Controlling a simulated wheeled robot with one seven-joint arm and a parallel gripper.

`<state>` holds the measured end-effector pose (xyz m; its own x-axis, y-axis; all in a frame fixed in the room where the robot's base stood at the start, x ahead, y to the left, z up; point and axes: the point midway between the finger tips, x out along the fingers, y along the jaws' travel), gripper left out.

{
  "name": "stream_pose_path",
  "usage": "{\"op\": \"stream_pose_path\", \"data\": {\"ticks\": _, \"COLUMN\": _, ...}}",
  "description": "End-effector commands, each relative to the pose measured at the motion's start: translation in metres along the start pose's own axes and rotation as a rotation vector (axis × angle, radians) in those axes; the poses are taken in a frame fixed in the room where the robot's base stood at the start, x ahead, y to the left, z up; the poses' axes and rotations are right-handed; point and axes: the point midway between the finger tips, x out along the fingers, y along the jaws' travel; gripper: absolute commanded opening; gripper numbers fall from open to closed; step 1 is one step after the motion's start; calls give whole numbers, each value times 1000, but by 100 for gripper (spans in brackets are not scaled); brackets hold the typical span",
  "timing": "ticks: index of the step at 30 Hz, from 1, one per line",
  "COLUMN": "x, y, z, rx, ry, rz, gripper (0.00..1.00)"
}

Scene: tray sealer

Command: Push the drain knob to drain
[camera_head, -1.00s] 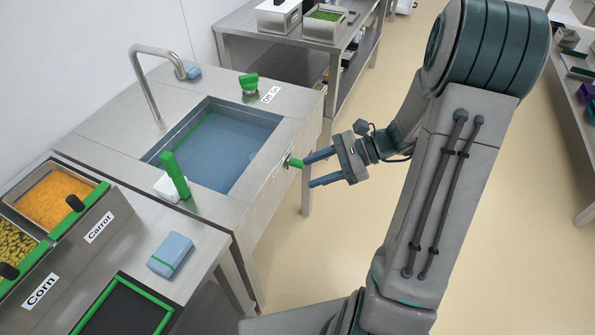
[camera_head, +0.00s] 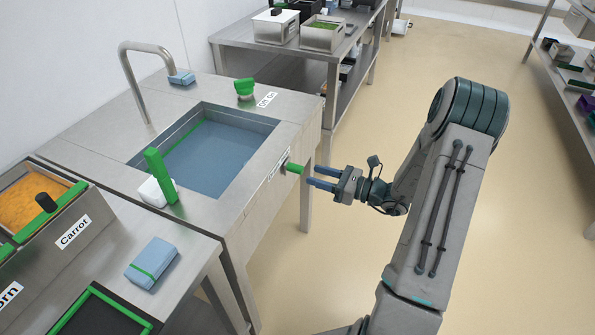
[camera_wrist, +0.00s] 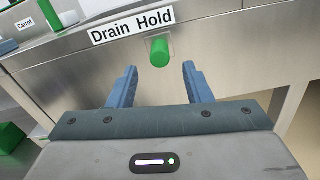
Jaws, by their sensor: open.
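The green drain knob (camera_head: 294,168) sticks out of the front face of the steel sink unit (camera_head: 255,205). In the wrist view the knob (camera_wrist: 160,52) is a short green cylinder under a "Drain Hold" label (camera_wrist: 132,26). My gripper (camera_head: 311,176) is in front of the knob, with its blue fingers pointing at it. In the wrist view my gripper (camera_wrist: 160,68) is open and empty, and the knob appears centred between and just beyond the fingertips. The sink basin (camera_head: 214,155) holds bluish water.
A folded blue cloth (camera_head: 152,262) lies on the left counter. The floor (camera_head: 440,65) around my arm is largely clear.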

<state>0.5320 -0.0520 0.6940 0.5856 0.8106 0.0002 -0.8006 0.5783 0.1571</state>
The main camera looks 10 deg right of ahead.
Motion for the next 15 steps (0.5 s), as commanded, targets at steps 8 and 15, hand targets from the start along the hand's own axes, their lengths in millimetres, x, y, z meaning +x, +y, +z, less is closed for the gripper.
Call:
{"op": "stream_pose_path", "data": {"ticks": 8, "x": 51, "y": 0, "z": -1, "rx": -1, "ry": 0, "rz": 2, "gripper": 45}}
{"op": "stream_pose_path", "data": {"ticks": 15, "x": 67, "y": 0, "z": 0, "rx": 0, "ry": 0, "rz": 0, "gripper": 45}}
